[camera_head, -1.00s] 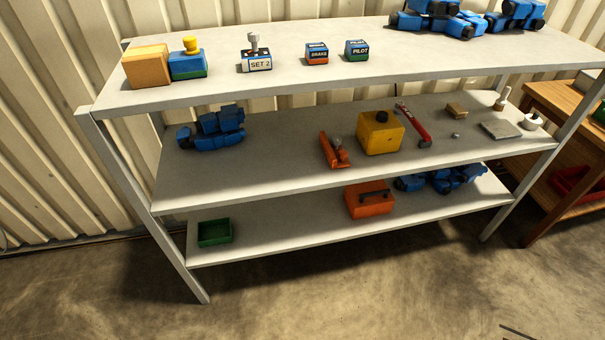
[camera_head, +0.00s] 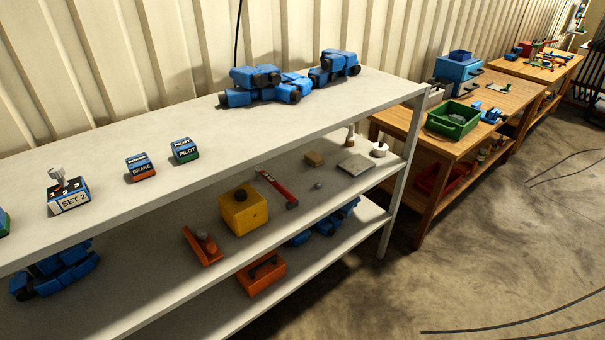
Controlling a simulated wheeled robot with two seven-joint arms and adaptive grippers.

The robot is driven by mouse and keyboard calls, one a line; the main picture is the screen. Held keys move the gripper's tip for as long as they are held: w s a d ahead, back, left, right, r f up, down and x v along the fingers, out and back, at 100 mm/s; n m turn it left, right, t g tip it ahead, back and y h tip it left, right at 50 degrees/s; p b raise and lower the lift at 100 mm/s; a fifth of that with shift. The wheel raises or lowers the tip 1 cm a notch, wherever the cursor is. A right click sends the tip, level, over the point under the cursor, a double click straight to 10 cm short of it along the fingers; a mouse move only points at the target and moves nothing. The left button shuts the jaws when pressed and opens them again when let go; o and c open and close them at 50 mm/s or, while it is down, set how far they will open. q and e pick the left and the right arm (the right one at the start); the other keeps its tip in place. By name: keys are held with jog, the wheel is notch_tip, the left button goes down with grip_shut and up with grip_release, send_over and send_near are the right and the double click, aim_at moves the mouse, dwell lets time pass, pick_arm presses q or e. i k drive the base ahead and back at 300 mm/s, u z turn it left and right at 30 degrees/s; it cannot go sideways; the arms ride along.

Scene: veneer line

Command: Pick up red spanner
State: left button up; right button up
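I cannot make out a red spanner for certain. A long red tool with a grey end (camera_head: 277,188) lies on the middle shelf of the grey rack, behind and right of a yellow box; it looks more like a hammer. Small red and blue items (camera_head: 550,58) lie on the far wooden bench, too small to identify. Neither of my grippers is in view.
The grey rack (camera_head: 330,121) fills the left, with labelled blocks and blue parts on top. A yellow box (camera_head: 243,211) and an orange toolbox (camera_head: 261,273) sit lower. A wooden bench (camera_head: 403,117) with a green tray (camera_head: 453,120) stands right. The concrete floor (camera_head: 500,240) is mostly clear, with dark cables.

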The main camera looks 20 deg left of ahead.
aim_at(260, 173)
jog(key=u, duration=0.05)
jog(key=i, duration=0.7)
jog(key=u, duration=1)
jog(key=i, duration=0.7)
jog(key=u, duration=0.75)
